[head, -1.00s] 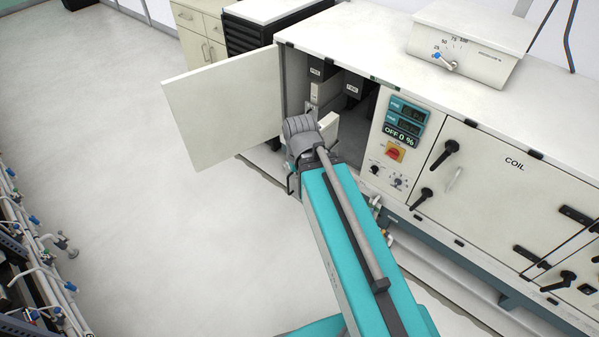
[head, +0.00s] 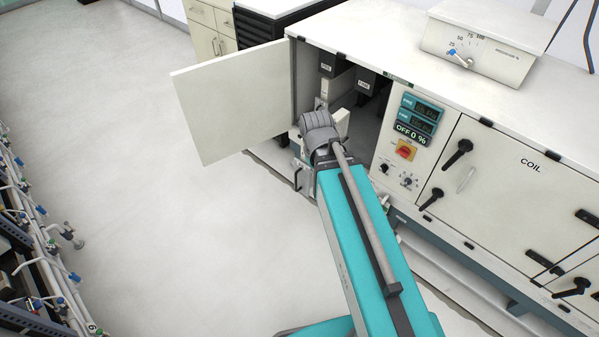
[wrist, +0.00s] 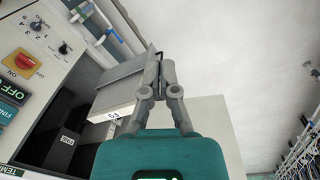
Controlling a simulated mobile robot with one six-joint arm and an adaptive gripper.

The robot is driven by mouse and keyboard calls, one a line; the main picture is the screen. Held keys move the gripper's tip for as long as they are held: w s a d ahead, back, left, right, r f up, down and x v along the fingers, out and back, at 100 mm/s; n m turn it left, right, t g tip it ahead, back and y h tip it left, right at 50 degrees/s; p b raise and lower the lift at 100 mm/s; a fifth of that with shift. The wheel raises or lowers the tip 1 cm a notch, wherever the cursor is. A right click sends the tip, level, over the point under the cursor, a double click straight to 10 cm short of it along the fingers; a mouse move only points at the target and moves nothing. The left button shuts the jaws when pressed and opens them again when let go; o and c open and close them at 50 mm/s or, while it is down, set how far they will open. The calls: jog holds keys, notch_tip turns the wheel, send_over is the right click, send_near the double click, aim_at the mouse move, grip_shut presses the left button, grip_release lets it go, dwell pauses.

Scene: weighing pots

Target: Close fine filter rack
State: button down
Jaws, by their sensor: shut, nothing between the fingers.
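The filter cabinet (head: 300,72) stands open on the bench front. Inside it, dark filter units with small white labels (head: 363,86) hang side by side; the lettering is too small to read surely in the head view. A pale rack (wrist: 112,106) with a grey side and a small label sticks out of the cabinet in the wrist view; part of it shows beyond my wrist in the head view (head: 342,122). My gripper (wrist: 160,65) is shut and empty, in front of the rack's outer end. Contact cannot be told. In the head view my wrist hides the fingers.
The open cabinet door (head: 230,100) stands out to the left. A control panel (head: 408,145) with a red switch and the COIL door (head: 490,185) lie to the right. Pipes with blue valves (head: 40,230) run along the far left. The floor (head: 120,130) between is clear.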

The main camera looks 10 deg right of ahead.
aim_at(305, 169)
jog(key=w+a+f+n+t+h+b, duration=0.2)
jog(key=w+a+f+n+h+b, duration=0.1)
jog(key=w+f+n+b, duration=0.6)
jog(key=w+a+f+n+t+h+b, duration=0.3)
jog(key=w+a+f+n+b, duration=0.2)
jog(key=w+f+n+b, duration=0.5)
notch_tip(305, 169, down, 2)
jog(key=n+b, duration=0.4)
jog(key=b, duration=0.2)
jog(key=shift+w+f+b, duration=0.15)
jog(key=shift+w+b, duration=0.1)
jog(key=shift+b, duration=0.1)
jog(key=shift+f, duration=0.1)
jog(key=b+x, duration=0.2)
jog(key=x, duration=0.2)
jog(key=d+r+b+x, duration=0.1)
jog(key=b+x, duration=0.1)
jog(key=x, duration=0.1)
jog(key=w+b+x, duration=0.1)
jog(key=b+x, duration=0.2)
jog(key=x, duration=0.1)
jog(key=shift+w+d+r, duration=0.1)
jog(key=shift+w+d, duration=0.05)
jog(key=shift+d, duration=0.3)
jog(key=shift+w+d, duration=0.35)
jog(key=shift+d, duration=0.2)
